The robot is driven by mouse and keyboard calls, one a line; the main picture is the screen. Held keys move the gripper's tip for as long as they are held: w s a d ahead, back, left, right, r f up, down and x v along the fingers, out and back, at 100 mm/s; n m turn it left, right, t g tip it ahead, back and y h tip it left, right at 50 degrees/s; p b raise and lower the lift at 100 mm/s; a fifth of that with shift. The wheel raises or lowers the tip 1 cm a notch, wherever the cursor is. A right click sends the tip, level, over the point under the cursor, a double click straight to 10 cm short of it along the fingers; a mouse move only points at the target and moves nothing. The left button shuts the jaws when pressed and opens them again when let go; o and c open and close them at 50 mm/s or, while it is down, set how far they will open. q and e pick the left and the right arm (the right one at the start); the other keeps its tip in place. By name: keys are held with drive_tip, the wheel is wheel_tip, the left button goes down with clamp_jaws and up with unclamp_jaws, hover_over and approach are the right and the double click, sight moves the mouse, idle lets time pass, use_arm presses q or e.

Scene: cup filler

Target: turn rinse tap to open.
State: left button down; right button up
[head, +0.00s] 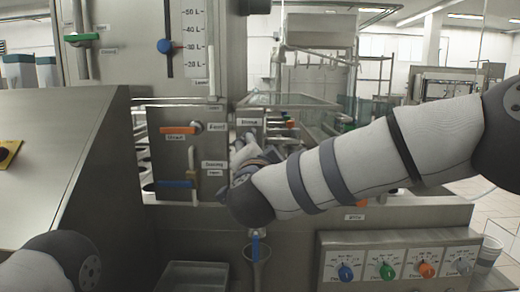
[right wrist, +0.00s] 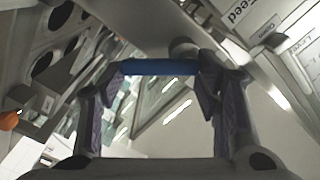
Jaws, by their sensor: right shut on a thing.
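The small label reading Rinse (head: 249,122) is on the panel at the centre of the head view. The tap by it is hidden there behind my right gripper (head: 244,158) and arm. In the right wrist view, a blue handle (right wrist: 160,67), which I take to be the rinse tap's, lies crosswise between the fingertips of my right gripper (right wrist: 162,84). The gripper is shut on it, one finger at each end. How far the tap is turned cannot be told. My left gripper is out of view.
Left of my right gripper are an orange Feed handle (head: 180,130) and a blue Dosing handle (head: 175,184). A blue-handled valve (head: 255,248) hangs below. Coloured knobs (head: 387,270) and a cup (head: 489,251) are at lower right. A sloped metal cover (head: 60,140) stands left.

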drive_tip(key=shift+a+f+m, duration=0.15)
drive_tip(key=shift+a+m, duration=0.1)
drive_tip(key=shift+m, duration=1)
drive_tip(key=shift+a+f+m, duration=0.2)
drive_tip(key=shift+a+m, duration=0.05)
drive_tip(key=shift+m, duration=1.05)
drive_tip(key=shift+a+f+m, duration=0.15)
drive_tip(key=shift+a+m, duration=0.1)
drive_tip(key=shift+m, duration=1)
drive_tip(key=o, duration=1.2)
drive_tip(key=shift+c, duration=0.2)
drive_tip(key=s, duration=1.2)
